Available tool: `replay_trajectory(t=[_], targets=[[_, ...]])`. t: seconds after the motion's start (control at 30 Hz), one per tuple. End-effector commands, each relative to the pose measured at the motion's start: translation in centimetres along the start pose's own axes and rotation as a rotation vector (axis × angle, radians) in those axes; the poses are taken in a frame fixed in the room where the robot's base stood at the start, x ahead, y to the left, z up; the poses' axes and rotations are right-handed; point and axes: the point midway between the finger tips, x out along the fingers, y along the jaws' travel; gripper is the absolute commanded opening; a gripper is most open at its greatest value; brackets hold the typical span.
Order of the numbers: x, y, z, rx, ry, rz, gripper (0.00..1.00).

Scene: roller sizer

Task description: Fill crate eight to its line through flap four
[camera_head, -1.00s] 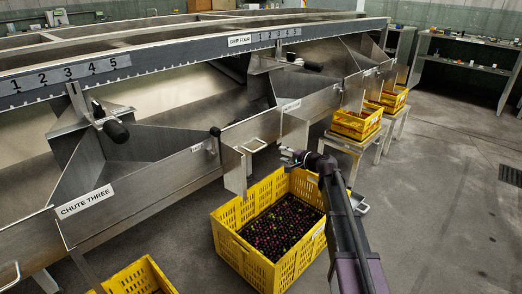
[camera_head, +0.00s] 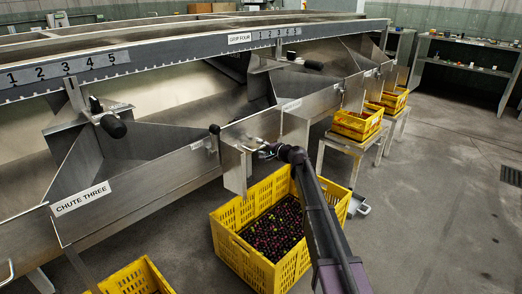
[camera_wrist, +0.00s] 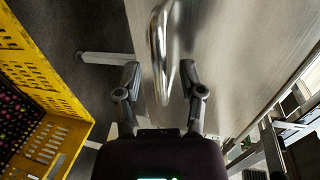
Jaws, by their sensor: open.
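The flap, a steel plate (camera_head: 235,170) with a loop handle, hangs at the end of a chute in the head view. My gripper (camera_head: 263,151) is at this handle; its fingertips are small and partly blurred there. In the wrist view my gripper (camera_wrist: 160,76) is open, with one finger on each side of the bright bar handle (camera_wrist: 158,35), apart from it as far as I can tell. A yellow crate (camera_head: 238,250) stands below the flap and holds dark purple and green fruit (camera_head: 275,228). My arm hides its right part. I cannot read a crate number.
Another yellow crate (camera_head: 140,278) stands at the bottom left, under chute three. More yellow crates (camera_head: 357,123) sit on steel stands at the right. The steel sizer frame (camera_head: 200,50) runs across the back.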

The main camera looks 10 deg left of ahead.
Motion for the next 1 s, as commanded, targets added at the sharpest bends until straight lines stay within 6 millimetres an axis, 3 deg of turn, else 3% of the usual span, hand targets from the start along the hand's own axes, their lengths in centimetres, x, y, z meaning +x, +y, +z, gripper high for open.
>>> replay_trajectory(t=[0.4,0.6,1.0], targets=[[0.51,-0.01,0.06,0.0,-0.001,0.0,0.51],[0.5,-0.01,0.06,0.0,-0.001,0.0,0.0],[0.16,-0.05,-0.26,-0.001,0.004,0.008,0.0]])
